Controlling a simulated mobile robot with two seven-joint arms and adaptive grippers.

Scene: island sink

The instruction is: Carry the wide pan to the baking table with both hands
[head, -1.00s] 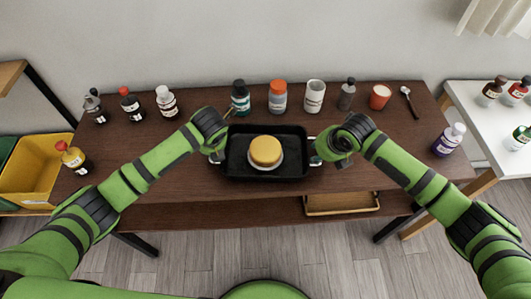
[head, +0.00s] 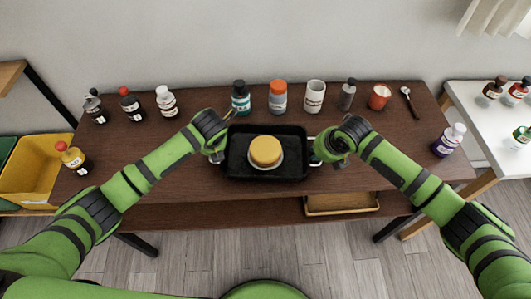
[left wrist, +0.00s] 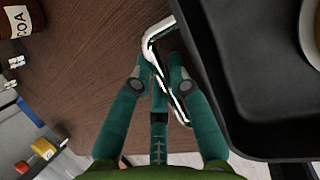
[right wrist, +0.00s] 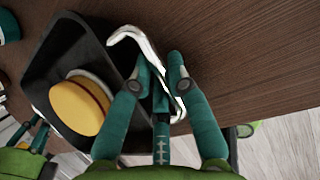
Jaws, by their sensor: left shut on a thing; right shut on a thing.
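The wide black pan (head: 291,165) sits at the front middle of the dark wooden table, between my two grippers. It holds a yellow round thing (head: 266,150) on a white base. My left gripper (head: 220,154) is shut on the pan's left metal handle, which shows between the fingers in the left wrist view (left wrist: 160,75). My right gripper (head: 316,155) is shut on the right metal handle, which shows in the right wrist view (right wrist: 150,62). I cannot tell whether the pan touches the table. No table is clearly marked as the baking table.
Several bottles, a white cup (head: 314,96), a red cup (head: 379,97) and a spoon (head: 409,102) line the back of the dark table (head: 205,185). A purple bottle (head: 449,140) stands at the right. A white table (head: 485,130) with bottles is right; a yellow bin (head: 30,178) is left.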

